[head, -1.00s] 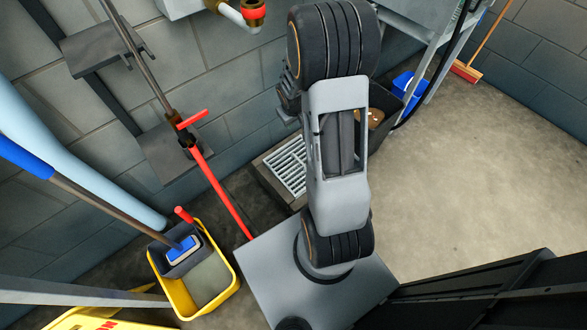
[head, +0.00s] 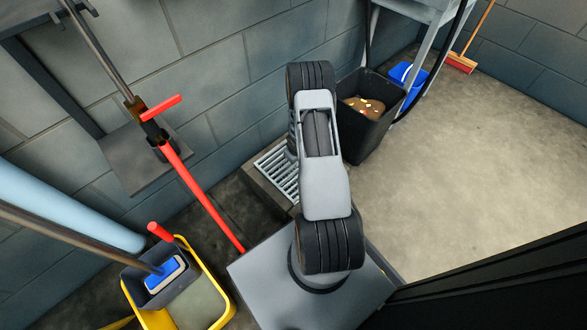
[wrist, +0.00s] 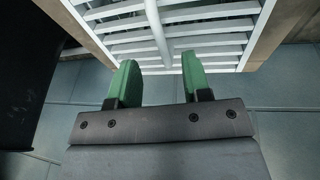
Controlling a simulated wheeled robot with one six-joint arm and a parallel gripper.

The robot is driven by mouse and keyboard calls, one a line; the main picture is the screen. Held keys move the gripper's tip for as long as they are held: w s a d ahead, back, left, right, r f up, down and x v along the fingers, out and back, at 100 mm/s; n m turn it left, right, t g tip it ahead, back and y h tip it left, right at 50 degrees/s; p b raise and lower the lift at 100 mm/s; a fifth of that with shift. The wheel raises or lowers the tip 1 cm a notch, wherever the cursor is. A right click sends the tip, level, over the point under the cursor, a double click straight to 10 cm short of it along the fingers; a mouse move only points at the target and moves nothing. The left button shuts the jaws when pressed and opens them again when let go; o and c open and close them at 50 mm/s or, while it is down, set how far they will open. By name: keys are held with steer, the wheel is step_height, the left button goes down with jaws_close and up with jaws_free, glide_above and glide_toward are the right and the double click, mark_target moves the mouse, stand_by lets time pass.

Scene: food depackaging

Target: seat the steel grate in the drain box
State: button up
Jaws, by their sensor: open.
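The steel grate (head: 274,172) is a pale grey slatted panel at the wall, left of my arm, which hides part of it. It lies at the drain box (head: 266,195), a grey-brown box on the floor; I cannot tell whether it sits flush. In the wrist view the grate (wrist: 210,27) fills the top, with a central spine across its slats and a tan box wall (wrist: 263,35) beside it. My gripper (wrist: 160,72) is open, its two green fingers apart near the grate, the spine showing between them. Contact cannot be told. The head view hides the gripper behind my arm.
A black bin (head: 370,130) with food scraps stands right of the grate, with a blue bucket (head: 407,76) behind. A red-handled pipe (head: 200,195) and yellow mop bucket (head: 220,305) are left. Open floor (head: 480,150) lies right.

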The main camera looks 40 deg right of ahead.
steer(key=shift+w+b+x, duration=0.15)
steer(key=shift+b+x, duration=0.1)
steer(key=shift+x, duration=1.35)
steer(key=shift+w+b+x, duration=0.1)
steer(key=shift+b+x, duration=0.1)
steer(key=shift+x, duration=1.45)
steer(key=shift+a, duration=0.15)
steer(key=shift+c, duration=0.3)
steer(key=shift+r, duration=0.1)
jaws_close()
